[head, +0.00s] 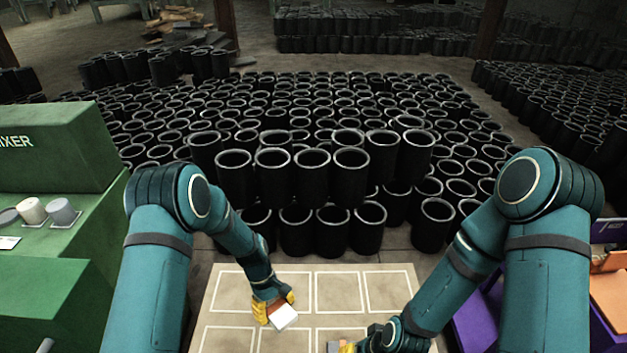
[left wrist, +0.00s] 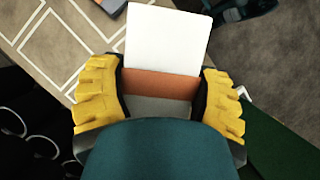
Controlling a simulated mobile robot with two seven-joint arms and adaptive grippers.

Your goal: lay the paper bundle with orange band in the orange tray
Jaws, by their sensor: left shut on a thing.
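An orange surface (head: 609,300), probably the orange tray, shows at the right edge, partly behind my right arm. My right gripper (head: 345,347) is at the bottom edge, mostly cut off. A grey and orange patch shows there; I cannot tell what it is.
The pale table (head: 309,268) has white outlined rectangles, mostly bare. Many black rubber sleeves (head: 312,175) stand stacked behind it. A green machine (head: 60,150) with small cylinders (head: 62,211) is at the left. A purple bin (head: 487,318) is at the right, partly hidden by my arm.

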